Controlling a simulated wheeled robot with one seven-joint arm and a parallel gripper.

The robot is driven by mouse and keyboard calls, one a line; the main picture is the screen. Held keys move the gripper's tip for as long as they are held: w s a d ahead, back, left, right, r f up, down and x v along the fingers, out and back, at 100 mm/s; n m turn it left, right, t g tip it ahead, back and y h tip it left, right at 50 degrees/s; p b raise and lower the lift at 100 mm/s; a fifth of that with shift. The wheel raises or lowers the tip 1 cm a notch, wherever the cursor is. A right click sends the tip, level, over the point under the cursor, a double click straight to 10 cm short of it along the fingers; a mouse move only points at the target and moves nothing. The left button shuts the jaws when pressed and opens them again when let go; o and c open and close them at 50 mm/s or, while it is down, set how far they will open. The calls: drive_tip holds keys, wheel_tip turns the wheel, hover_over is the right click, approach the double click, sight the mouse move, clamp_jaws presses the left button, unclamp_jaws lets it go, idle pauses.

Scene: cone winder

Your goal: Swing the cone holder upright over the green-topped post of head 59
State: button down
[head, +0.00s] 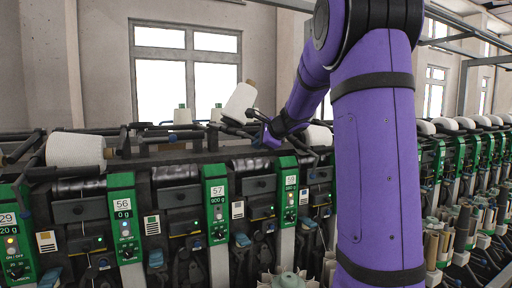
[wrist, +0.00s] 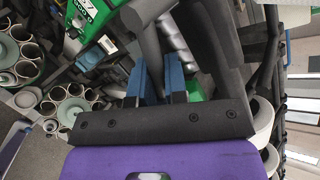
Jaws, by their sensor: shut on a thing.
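The green-topped post of head 59 (head: 288,190) stands left of my purple arm in the head view, its label and lit button visible. My gripper (head: 268,138) is just above and left of that post's top, at the dark bars of the cone holder (head: 238,130). In the wrist view my blue fingers (wrist: 155,86) are shut on a dark part of the holder; the exact contact is hard to make out.
Posts of head 57 (head: 216,205) and head 56 (head: 124,215) stand to the left. A large white cone (head: 76,149) lies at far left. Dark rails and bars run along the machine top. Tubes crowd the lower right; open space lies above the machine.

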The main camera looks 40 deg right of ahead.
drive_tip(key=shift+s+d+r+n+g+h, duration=0.15)
drive_tip(key=shift+r+n+g+h, duration=0.15)
drive_tip(key=shift+r+n+h, duration=0.35)
drive_tip(key=shift+w+d+r+n+g+h, duration=0.15)
drive_tip(key=shift+r+n+g+h, duration=0.15)
drive_tip(key=shift+r+n+h, duration=0.35)
drive_tip(key=shift+s+f, duration=0.1)
drive_tip(key=c, duration=1.2)
unclamp_jaws()
drive_tip(key=shift+s, duration=0.1)
drive_tip(key=v, duration=1)
drive_tip(key=shift+s+a, duration=0.1)
drive_tip(key=shift+s, duration=0.15)
